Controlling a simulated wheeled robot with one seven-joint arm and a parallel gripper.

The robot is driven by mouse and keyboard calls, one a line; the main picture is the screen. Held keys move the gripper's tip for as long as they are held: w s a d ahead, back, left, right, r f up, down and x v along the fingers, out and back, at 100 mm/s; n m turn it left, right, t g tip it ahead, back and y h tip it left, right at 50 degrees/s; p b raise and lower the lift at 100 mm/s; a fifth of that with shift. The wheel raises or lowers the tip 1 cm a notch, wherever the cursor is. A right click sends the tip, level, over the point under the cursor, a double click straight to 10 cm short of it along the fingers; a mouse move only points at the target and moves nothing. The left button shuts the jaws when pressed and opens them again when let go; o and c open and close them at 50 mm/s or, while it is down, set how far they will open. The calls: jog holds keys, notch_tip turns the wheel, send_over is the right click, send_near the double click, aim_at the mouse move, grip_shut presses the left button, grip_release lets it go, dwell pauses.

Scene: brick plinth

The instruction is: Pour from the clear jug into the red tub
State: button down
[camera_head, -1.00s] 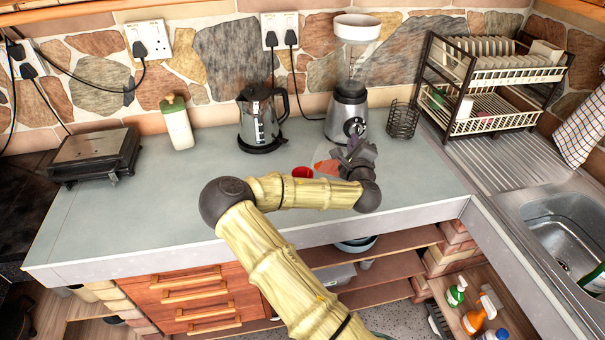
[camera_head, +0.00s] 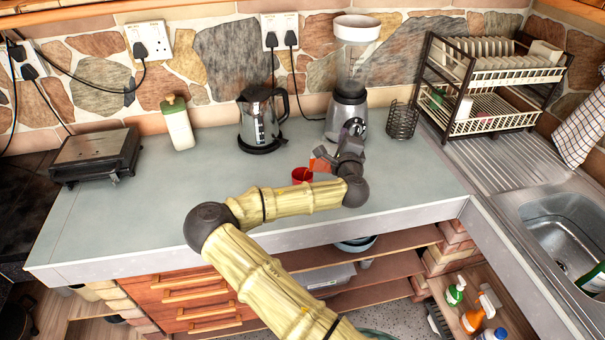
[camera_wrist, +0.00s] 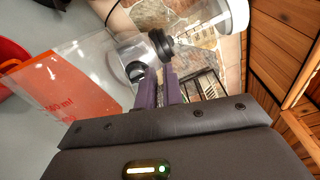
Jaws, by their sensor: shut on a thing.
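The clear jug (camera_wrist: 98,55) is see-through, with printed ml marks and orange contents (camera_wrist: 65,92). My gripper (camera_wrist: 160,88) is shut on it, though the exact grip is partly hidden. In the head view, the jug's orange contents (camera_head: 321,161) show just left of my gripper (camera_head: 343,150), close to the red tub (camera_head: 301,175). The jug looks tilted toward the tub. The tub stands on the worktop, and its red wall also shows at the left edge of the wrist view (camera_wrist: 10,65). I cannot tell whether anything is flowing, and the inside of the tub is unclear.
A blender (camera_head: 347,112) stands behind my gripper, with a wire holder (camera_head: 402,120) to its right. A kettle (camera_head: 261,120) is behind the tub. A dish rack (camera_head: 490,85) and sink (camera_head: 565,230) are at the right.

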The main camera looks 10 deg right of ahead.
aim_at(332, 134)
jog(key=shift+w+a+r+n+p, duration=0.2)
jog(key=shift+a+r+n, duration=0.25)
jog(key=shift+a, duration=0.2)
jog(key=shift+w+a+r+n+p, duration=0.2)
jog(key=shift+a+r+n, duration=0.1)
jog(key=shift+a+n, duration=0.3)
jog(key=shift+s+a+r, duration=0.1)
jog(key=shift+a+r, duration=0.1)
jog(key=shift+a, duration=0.2)
jog(key=shift+w+a+r+n+p, duration=0.15)
jog(key=shift+w+a+n, duration=0.05)
jog(key=shift+a+n, duration=0.25)
jog(key=shift+w+a+r+n+p, duration=0.15)
jog(key=shift+a+n, duration=0.15)
jog(key=shift+n, duration=0.1)
jog(key=shift+s+a+r, duration=0.15)
jog(key=shift+a+r, duration=0.05)
jog(key=shift+a, duration=0.05)
jog(key=shift+w+a+n, duration=0.2)
jog(key=shift+a+n, duration=0.15)
jog(key=shift+n, duration=0.05)
jog(key=shift+w+a+r+n+p, duration=0.1)
jog(key=shift+a+n+p, duration=0.1)
jog(key=shift+a+n, duration=0.2)
jog(key=shift+w+a+r+n+p, duration=0.1)
jog(key=shift+a+n+p, duration=0.1)
jog(key=shift+a+n, duration=0.15)
jog(key=shift+a, duration=0.1)
jog(key=shift+s, duration=0.1)
